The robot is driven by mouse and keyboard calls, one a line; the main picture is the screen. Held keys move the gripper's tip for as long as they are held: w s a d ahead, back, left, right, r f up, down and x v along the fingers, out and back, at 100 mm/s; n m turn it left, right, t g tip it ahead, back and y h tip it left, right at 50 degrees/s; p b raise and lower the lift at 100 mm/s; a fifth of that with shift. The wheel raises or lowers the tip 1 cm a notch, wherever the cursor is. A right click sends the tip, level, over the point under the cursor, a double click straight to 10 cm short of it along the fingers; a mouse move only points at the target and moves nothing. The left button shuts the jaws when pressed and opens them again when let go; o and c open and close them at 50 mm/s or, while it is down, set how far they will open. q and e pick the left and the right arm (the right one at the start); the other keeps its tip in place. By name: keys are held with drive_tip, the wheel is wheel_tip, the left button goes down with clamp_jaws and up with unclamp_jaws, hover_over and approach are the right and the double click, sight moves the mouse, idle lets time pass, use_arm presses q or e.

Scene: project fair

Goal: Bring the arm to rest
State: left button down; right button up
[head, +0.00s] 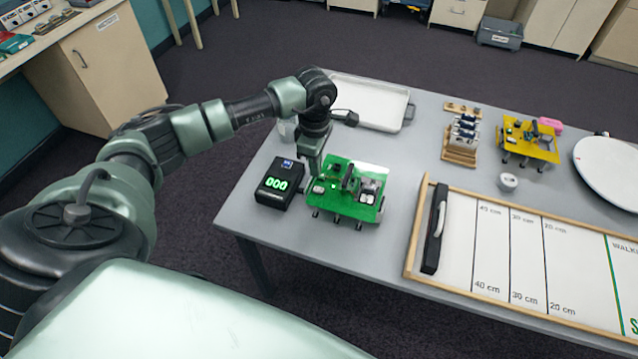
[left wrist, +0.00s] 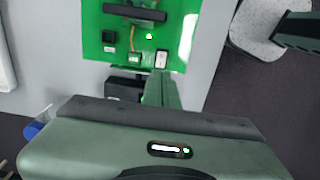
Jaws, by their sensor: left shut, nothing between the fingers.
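My left arm reaches in from the left in the head view. Its gripper (head: 315,172) points down at the left rear part of a green board (head: 347,205) that carries small parts. The fingers are shut with nothing between them; I cannot tell whether the tips touch the board. In the left wrist view the shut fingers (left wrist: 160,88) stand in front of the near edge of the same green board (left wrist: 120,50). My right gripper is in neither view.
A black box with a green display (head: 277,184) stands left of the green board. A white tray (head: 370,101) lies behind. A marked white panel (head: 505,262), a yellow board (head: 527,140), a wooden rack (head: 459,157) and a white disc (head: 612,171) are farther right.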

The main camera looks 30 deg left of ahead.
use_arm(q)
drive_tip(key=shift+r, duration=0.5)
